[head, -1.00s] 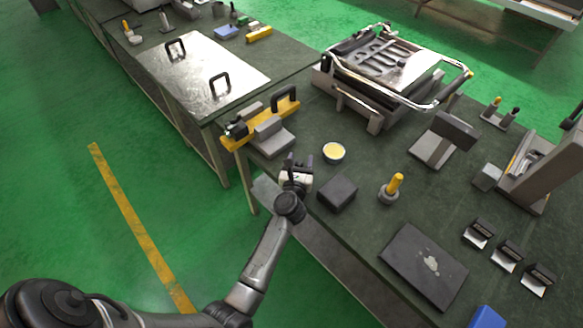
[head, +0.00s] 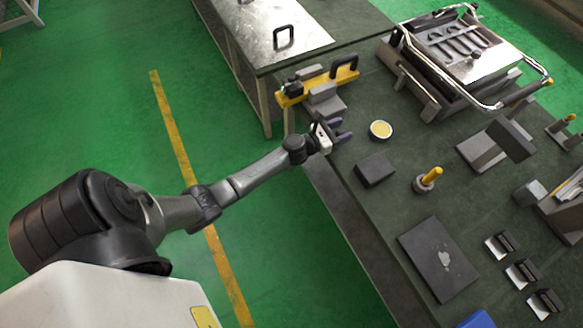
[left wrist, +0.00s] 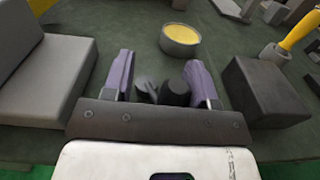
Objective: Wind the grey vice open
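The grey vice (head: 325,102) stands at the near left corner of the table, with a grey block-like body beside a yellow bar. What seems to be its grey body (left wrist: 45,75) fills the left of the left wrist view. My left gripper (head: 336,131) is at the table edge, just in front of the vice and to its right. In the left wrist view its purple fingers (left wrist: 160,82) are apart. Dark rounded shapes (left wrist: 165,93) show between them; I cannot tell what they are or whether the fingers touch them. The vice's handle is not clearly visible.
A dark block (head: 375,169) is right of my left gripper, and a yellow-filled round dish (head: 381,130) lies beyond. A yellow-handled tool (head: 428,179) and a dark plate (head: 438,259) lie farther right. A chrome-framed press (head: 460,60) stands behind. Open floor lies left.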

